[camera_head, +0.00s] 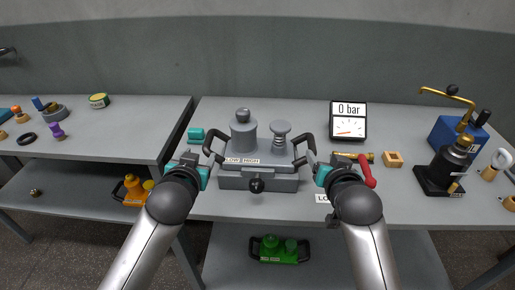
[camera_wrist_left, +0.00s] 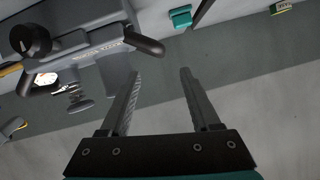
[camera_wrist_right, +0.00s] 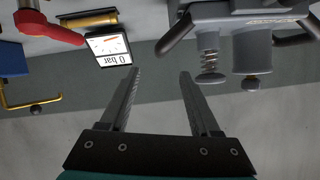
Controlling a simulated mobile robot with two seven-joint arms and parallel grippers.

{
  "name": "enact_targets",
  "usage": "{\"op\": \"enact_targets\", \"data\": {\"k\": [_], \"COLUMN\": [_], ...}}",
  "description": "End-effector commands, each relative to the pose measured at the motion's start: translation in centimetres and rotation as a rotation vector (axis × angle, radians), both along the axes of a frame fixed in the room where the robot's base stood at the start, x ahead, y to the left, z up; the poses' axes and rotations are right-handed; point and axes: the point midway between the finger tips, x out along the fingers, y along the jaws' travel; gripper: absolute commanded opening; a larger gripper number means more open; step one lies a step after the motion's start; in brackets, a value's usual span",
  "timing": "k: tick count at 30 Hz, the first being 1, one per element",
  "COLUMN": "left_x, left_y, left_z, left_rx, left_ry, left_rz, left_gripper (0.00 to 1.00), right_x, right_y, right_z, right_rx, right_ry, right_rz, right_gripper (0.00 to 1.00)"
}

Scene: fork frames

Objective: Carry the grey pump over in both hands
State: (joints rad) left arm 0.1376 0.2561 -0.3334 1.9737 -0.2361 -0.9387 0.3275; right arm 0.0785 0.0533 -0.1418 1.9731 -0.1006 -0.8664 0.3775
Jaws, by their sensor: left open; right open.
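The grey pump (camera_head: 258,181) stands on the middle table, with two upright grey cylinders, a black front knob and a dark bent handle on each side. My left gripper (camera_head: 193,160) is open and empty just left of the left handle (camera_head: 212,143). In the left wrist view that handle (camera_wrist_left: 144,44) lies beyond the tips of the open fingers (camera_wrist_left: 158,75), apart from them. My right gripper (camera_head: 316,163) is open and empty just right of the right handle (camera_head: 304,147). In the right wrist view the handle (camera_wrist_right: 176,36) is beyond the fingertips (camera_wrist_right: 160,75).
A gauge reading 0 bar (camera_head: 348,121) stands behind right. A red-handled brass valve (camera_head: 367,170) lies near my right gripper. A teal block (camera_head: 195,134) sits left of the pump. A black-and-brass device (camera_head: 447,170) stands right. A green pump (camera_head: 279,250) is on the lower shelf.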

Motion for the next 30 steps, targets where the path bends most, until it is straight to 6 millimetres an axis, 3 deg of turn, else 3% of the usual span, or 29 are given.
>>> {"op": "enact_targets", "data": {"k": [15, 30], "left_x": [6.1, 10.7], "left_y": [0.1, 0.3], "left_z": [-2.4, -4.3], "left_rx": [0.001, 0.000], "left_ry": [0.000, -0.001], "left_rz": [0.000, 0.001], "left_gripper": [0.63, 0.63], "right_x": [6.1, 10.7], "right_y": [0.2, 0.3], "right_z": [-2.5, -4.3], "right_rx": [0.000, 0.000], "right_ry": [0.002, 0.001], "right_rz": [0.000, 0.000], "right_gripper": [0.63, 0.63]}}
